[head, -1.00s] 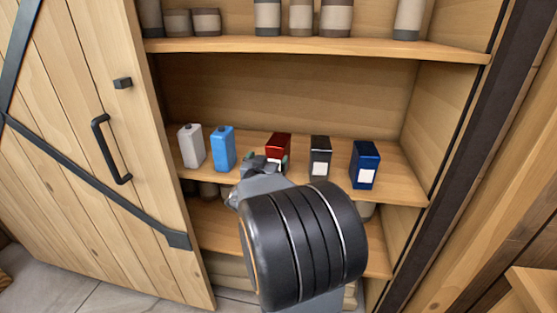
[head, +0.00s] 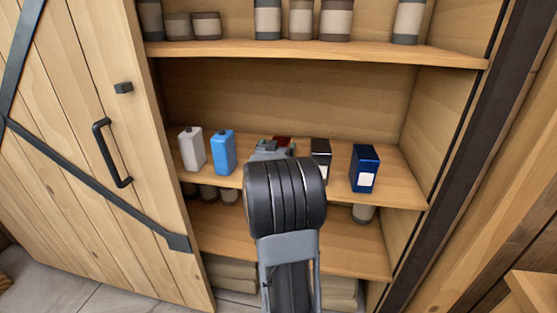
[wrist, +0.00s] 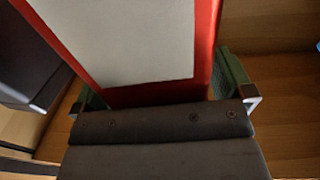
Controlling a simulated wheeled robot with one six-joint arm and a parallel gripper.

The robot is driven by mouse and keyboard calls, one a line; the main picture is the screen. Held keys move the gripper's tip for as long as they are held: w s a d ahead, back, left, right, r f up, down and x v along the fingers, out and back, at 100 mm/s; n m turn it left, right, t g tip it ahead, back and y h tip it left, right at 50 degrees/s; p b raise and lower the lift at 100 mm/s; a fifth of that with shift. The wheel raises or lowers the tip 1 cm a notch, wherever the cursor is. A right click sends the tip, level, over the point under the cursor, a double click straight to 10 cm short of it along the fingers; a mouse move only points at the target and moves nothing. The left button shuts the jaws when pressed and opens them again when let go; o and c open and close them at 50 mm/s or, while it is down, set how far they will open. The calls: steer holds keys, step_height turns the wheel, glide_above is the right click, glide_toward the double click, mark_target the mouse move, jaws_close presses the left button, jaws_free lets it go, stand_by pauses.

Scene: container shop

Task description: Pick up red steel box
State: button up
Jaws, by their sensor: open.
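The red steel box (head: 284,140) stands on the middle shelf, mostly hidden behind my gripper (head: 273,147) in the head view. In the wrist view the red box (wrist: 207,35) is close up, with its large pale label facing the camera. My gripper (wrist: 160,92) is open, with one greenish finger on each side of the box. The box lies between the fingers, close to the palm. I cannot tell whether either finger touches it.
On the same shelf stand a white container (head: 191,149), a light blue container (head: 223,152), a black box (head: 321,158) close to the right, and a dark blue box (head: 364,168). The upper shelf (head: 330,50) is above. A wooden door (head: 75,130) stands at the left.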

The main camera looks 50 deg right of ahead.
steer(key=shift+d, duration=0.1)
steer(key=shift+r, duration=0.1)
steer(key=c, duration=1.8)
